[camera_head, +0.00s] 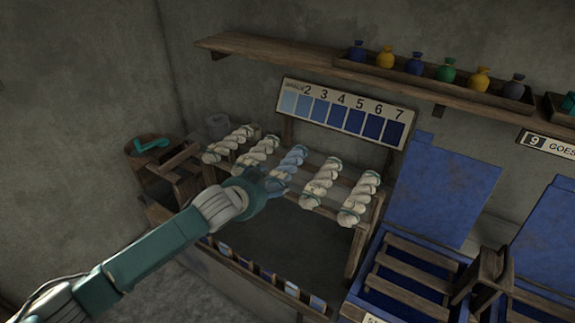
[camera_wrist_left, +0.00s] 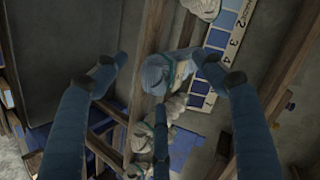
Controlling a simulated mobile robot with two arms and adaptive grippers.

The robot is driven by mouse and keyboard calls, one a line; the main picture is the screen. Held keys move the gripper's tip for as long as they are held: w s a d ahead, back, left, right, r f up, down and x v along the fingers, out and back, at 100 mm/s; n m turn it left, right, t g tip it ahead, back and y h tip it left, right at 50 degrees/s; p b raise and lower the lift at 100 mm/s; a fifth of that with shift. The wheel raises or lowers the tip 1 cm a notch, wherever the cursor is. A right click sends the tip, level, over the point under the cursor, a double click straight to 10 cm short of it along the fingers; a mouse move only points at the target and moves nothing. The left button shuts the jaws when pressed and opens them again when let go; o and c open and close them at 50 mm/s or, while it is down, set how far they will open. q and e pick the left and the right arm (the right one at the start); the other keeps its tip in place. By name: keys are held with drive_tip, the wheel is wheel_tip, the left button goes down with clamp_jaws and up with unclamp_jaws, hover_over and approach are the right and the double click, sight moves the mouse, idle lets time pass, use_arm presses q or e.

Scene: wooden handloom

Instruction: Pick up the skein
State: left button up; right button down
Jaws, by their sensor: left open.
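Several twisted skeins lie across a wooden rack in the head view. The middle skein (camera_head: 291,160) is light blue, and the others, such as the skein (camera_head: 320,183) to its right, are cream. My left gripper (camera_head: 268,180) is at the lower end of the blue skein and hides part of it. In the left wrist view the blue skein (camera_wrist_left: 158,74) shows between the spread fingers of my open left gripper (camera_wrist_left: 172,75). Contact cannot be told. My right gripper is not in view.
A numbered board of blue shades (camera_head: 345,114) stands behind the rack. A shelf (camera_head: 300,52) above holds small coloured bags. Blue panels (camera_head: 440,190) and slatted frames stand at the right. A round wooden tub (camera_head: 150,150) is at the left.

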use_arm(q)
drive_tip(key=shift+x, duration=1.35)
drive_tip(key=shift+s, duration=0.1)
drive_tip(key=c, duration=1.3)
drive_tip(key=shift+o, duration=0.2)
drive_tip(key=shift+r, duration=0.1)
